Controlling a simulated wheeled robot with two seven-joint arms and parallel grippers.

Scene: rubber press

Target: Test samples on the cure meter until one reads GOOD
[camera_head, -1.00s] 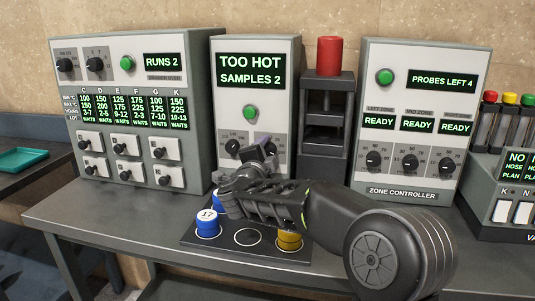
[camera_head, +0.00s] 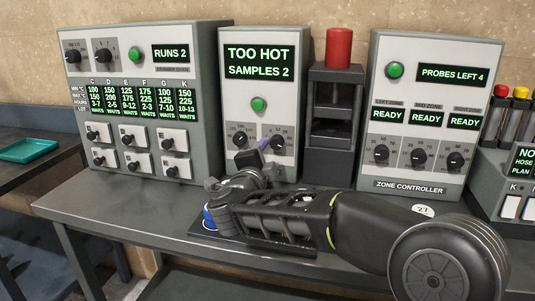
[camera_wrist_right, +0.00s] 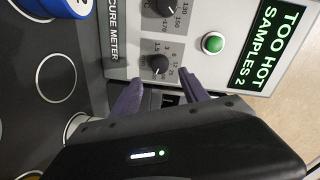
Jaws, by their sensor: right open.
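The cure meter (camera_head: 288,98) reads TOO HOT, SAMPLES 2. It has a green button (camera_head: 258,104), a left knob (camera_head: 239,138) and a right knob (camera_head: 277,143). My right gripper (camera_head: 258,150) is open and empty in front of its lower face. In the wrist view its two purple fingers (camera_wrist_right: 160,94) point toward a knob (camera_wrist_right: 157,65), and contact cannot be told. A dark sample tray (camera_head: 285,250) lies below, largely hidden by my arm. A blue sample (camera_head: 209,218) stands on it; a blue sample (camera_wrist_right: 42,10) also shows in the wrist view. My left gripper is out of view.
A panel reading RUNS 2 (camera_head: 152,85) stands left. A black press stand with a red cylinder (camera_head: 339,48) stands right of the meter. The zone controller (camera_head: 432,115) shows PROBES LEFT 4. A disc marked 21 (camera_head: 423,210) shows behind my forearm. The bench's left front is clear.

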